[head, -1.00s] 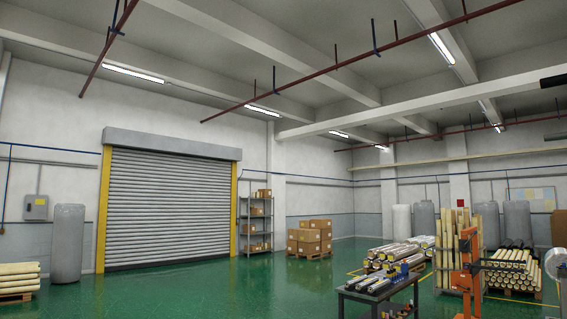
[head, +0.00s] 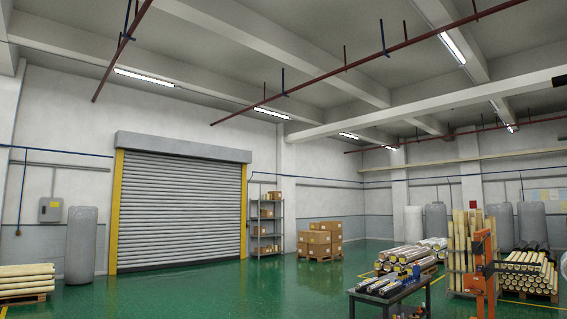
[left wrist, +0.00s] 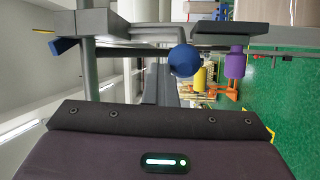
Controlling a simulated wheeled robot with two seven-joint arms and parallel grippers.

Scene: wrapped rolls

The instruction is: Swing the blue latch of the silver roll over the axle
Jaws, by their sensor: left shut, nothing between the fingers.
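In the left wrist view my left gripper (left wrist: 162,82) lies beyond a dark housing with a small lit green strip. It is shut and empty, and its tips are hard to make out. Near it are a round blue knob (left wrist: 183,60) and a purple cylinder (left wrist: 235,64) under grey and black bars. A smaller blue piece (left wrist: 62,46) shows at left. I cannot tell which blue piece is the latch. The silver roll and axle cannot be told apart for sure. Neither gripper shows in the head view.
In the head view a dark table (head: 390,298) with several short rolls and blue parts stands at lower right. An orange stand (head: 481,265) is beside it. Stacked rolls (head: 408,256) lie behind. Green floor (head: 215,290) is clear before the shutter door (head: 180,205).

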